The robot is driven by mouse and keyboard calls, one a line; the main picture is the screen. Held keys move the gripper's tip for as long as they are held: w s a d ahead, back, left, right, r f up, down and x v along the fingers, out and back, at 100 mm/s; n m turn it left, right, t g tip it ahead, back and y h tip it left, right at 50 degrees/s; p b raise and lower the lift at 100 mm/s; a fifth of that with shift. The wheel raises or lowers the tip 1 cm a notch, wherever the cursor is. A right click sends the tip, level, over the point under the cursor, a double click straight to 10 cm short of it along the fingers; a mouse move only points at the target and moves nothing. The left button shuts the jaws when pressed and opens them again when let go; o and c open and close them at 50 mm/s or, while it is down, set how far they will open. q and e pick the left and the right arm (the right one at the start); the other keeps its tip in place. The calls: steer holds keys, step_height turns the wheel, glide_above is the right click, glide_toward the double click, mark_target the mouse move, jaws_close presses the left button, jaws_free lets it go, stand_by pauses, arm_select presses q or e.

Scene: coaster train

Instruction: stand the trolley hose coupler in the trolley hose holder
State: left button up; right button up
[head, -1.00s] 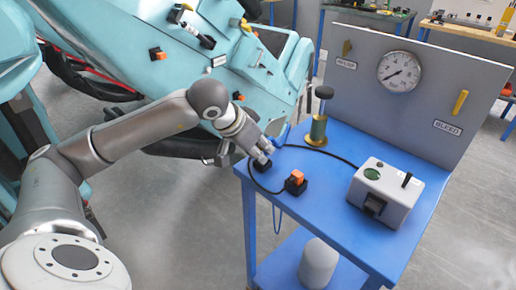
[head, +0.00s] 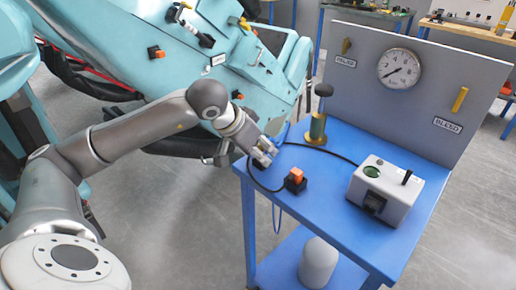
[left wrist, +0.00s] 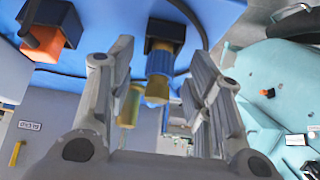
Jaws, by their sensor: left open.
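The trolley hose coupler (left wrist: 160,64), blue with a brass collar and brass-coloured tip, shows in the left wrist view. It stands in a small black block, the hose holder (left wrist: 164,27), on the blue trolley top; how deep it is seated I cannot tell. My left gripper (head: 264,157) is at the trolley's left edge in the head view. In the left wrist view its open fingers (left wrist: 160,82) lie either side of the coupler, with gaps to both sides. In the head view the gripper mostly hides the coupler and holder. My right gripper is not in view.
An orange plug in a black base (head: 296,180) stands close to the right of the gripper. A brass pump (head: 317,128) with a black knob stands behind. A grey box (head: 386,190) is further right. A black cable and a blue hose (left wrist: 190,18) run close by.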

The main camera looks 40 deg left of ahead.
arm_select(q)
steer(key=v, duration=0.8)
stand_by(0.4)
